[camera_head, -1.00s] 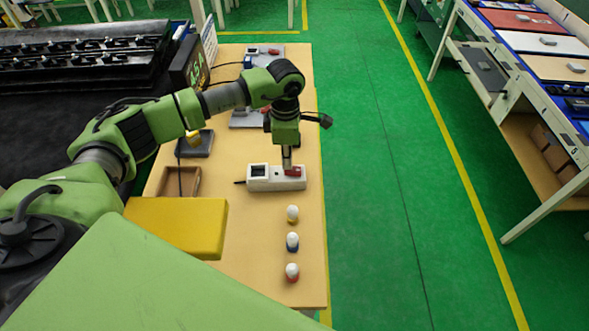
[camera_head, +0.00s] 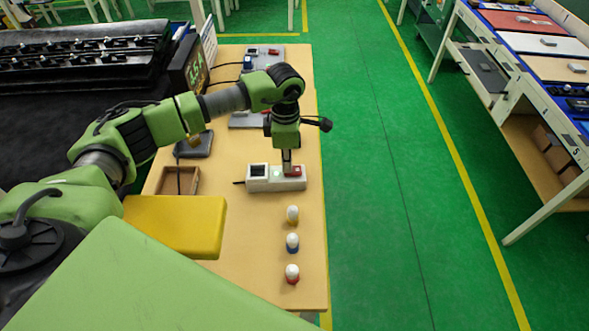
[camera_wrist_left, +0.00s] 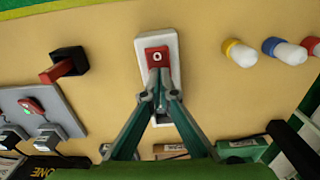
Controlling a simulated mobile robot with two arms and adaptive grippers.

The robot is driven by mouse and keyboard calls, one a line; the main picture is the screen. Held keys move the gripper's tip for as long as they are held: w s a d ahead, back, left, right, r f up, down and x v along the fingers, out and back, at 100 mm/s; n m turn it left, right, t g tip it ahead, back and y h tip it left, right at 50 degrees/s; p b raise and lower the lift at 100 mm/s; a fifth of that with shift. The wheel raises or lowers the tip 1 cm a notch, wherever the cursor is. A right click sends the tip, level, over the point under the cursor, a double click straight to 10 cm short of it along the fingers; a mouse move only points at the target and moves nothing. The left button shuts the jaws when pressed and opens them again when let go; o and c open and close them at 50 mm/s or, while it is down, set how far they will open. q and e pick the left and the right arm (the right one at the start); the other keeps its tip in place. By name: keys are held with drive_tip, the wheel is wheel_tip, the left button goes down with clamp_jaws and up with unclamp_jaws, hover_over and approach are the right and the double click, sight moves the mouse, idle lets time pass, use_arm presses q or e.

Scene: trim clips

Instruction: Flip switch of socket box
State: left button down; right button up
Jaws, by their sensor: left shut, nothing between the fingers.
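The white socket box (camera_head: 268,185) lies on the wooden table, with a dark square socket (camera_head: 258,170) at its left end and a red switch (camera_head: 296,170) at its right end. In the left wrist view the red switch (camera_wrist_left: 157,58) shows a white ring mark. A small pale green patch (camera_head: 277,173) shows on the box between socket and switch. My left gripper (camera_head: 287,172) points down with its fingers shut and empty. Its tips (camera_wrist_left: 159,76) cover the switch's edge nearest the socket; I cannot tell whether they touch it. My right gripper is not in view.
Three small white-topped bulbs, yellow (camera_head: 292,214), blue (camera_head: 292,242) and red (camera_head: 292,273), stand in front of the box. A yellow box (camera_head: 175,225) and a small open wooden tray (camera_head: 190,181) are left. The table's right edge is close to the box.

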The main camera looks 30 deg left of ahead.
use_arm(q)
drive_tip(key=shift+r+p, duration=1.75)
drive_tip(key=shift+r, duration=1.65)
